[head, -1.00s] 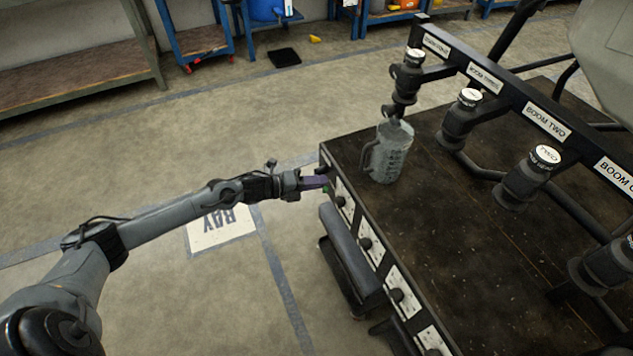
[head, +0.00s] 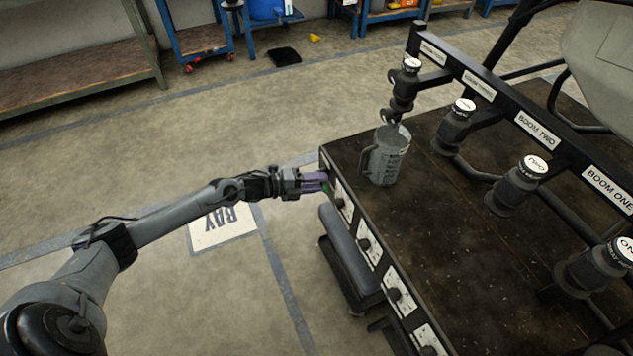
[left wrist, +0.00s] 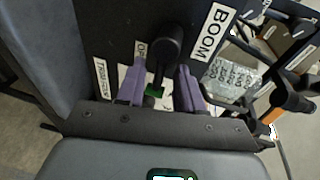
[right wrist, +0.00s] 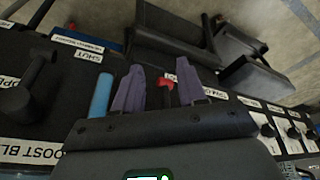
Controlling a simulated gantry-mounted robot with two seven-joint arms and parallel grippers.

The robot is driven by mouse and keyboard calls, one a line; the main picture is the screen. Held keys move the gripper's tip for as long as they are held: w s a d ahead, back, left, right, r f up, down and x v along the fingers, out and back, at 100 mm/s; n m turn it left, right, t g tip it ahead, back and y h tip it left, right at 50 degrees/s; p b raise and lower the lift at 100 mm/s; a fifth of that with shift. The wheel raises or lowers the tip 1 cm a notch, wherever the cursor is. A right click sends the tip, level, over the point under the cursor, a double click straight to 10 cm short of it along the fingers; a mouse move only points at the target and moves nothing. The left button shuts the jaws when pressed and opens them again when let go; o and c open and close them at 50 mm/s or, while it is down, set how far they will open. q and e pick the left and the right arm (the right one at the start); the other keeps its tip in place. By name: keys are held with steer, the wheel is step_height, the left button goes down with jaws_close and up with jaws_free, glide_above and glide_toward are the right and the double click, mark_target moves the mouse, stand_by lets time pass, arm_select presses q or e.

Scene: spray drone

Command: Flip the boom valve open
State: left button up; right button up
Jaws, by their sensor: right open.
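In the left wrist view, a black-knobbed lever (left wrist: 170,45) with a green part (left wrist: 155,91) stands out from a dark panel beside a "BOOM" label (left wrist: 214,33) and a partly hidden "OP…" label. The two purple fingers of my left gripper (left wrist: 160,92) are apart, one on each side of the lever; I cannot tell contact.
A grey measuring jug (head: 388,158) stands on the black bench (head: 425,250) below a row of capped nozzles on a labelled boom bar (head: 495,95). Several black knobs on white plates line the bench's side. A blue cylinder (right wrist: 100,93) stands beside the right gripper. Open floor lies left.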

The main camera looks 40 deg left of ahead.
arm_select(q)
steer(key=shift+s, duration=0.1)
steer(key=p+v, duration=0.5)
steer(key=v, duration=0.5)
steer(key=shift+s+a, duration=0.25)
stand_by(0.3)
